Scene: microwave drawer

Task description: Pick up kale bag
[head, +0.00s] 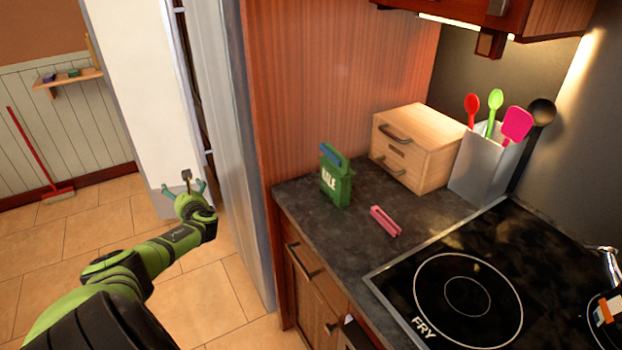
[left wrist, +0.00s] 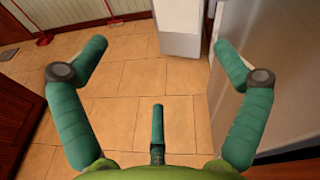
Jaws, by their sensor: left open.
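The kale bag (head: 336,180) is a green packet with white lettering and a blue top. It stands upright on the dark countertop (head: 300,207), near its left end. My left gripper (head: 184,187) is in front of the fridge, left of the counter and well apart from the bag. The bag does not show in the left wrist view. My right gripper is not in view.
A pink clip-like object (head: 385,221) lies right of the bag. A wooden drawer box (head: 425,150) and a utensil holder (head: 485,172) stand behind. The stove (head: 470,290) is at right. The fridge (head: 215,110) and a wooden panel (head: 335,90) border the counter's left side.

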